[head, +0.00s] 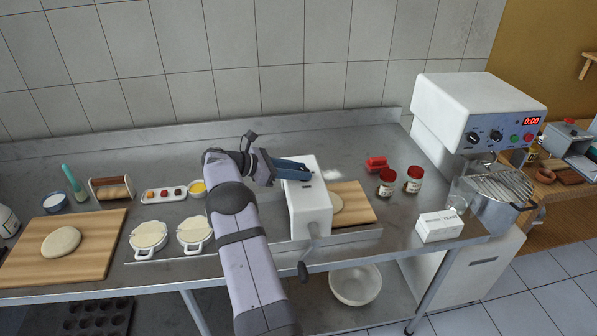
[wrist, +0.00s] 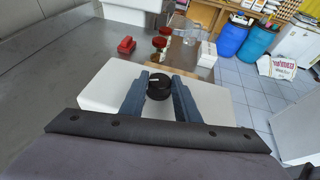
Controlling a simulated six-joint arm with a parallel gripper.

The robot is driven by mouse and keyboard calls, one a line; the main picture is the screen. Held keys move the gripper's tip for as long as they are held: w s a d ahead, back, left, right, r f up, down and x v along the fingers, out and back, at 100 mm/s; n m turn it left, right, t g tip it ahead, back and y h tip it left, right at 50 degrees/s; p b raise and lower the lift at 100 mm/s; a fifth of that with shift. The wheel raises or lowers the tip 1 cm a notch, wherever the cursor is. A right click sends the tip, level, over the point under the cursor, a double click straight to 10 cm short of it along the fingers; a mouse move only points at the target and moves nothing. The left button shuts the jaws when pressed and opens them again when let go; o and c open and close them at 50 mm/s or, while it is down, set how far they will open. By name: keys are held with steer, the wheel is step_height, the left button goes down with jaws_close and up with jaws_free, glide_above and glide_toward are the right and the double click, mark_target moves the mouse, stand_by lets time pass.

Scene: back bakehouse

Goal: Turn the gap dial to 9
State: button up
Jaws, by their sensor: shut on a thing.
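The white dough sheeter (head: 312,208) stands on the steel counter with a crank on its front. It also fills the middle of the wrist view (wrist: 222,102). The gap dial (wrist: 159,90) is a round black knob on the sheeter, with a pale pointer mark pointing up and slightly left in the wrist view. My gripper (head: 298,172) reaches the sheeter's top from the left. In the wrist view its blue fingers (wrist: 159,84) are shut on the dial, one on each side. The dial is hidden in the head view. No scale numbers are readable.
A wooden board (head: 358,203) with dough lies right of the sheeter. Two red-lidded jars (head: 386,182) and a red object (head: 376,163) stand behind it. Two dough-topped white dishes (head: 195,232) are left of my arm. A mixer (head: 470,110) stands at far right.

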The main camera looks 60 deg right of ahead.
steer(key=shift+m+g, duration=0.4)
stand_by(0.3)
steer(key=o, duration=1)
steer(key=shift+o, duration=0.2)
steer(key=shift+w, duration=0.1)
steer(key=b+v, duration=0.2)
steer(key=v, duration=0.5)
steer(key=shift+r+b, duration=0.2)
steer(key=shift+b, duration=0.2)
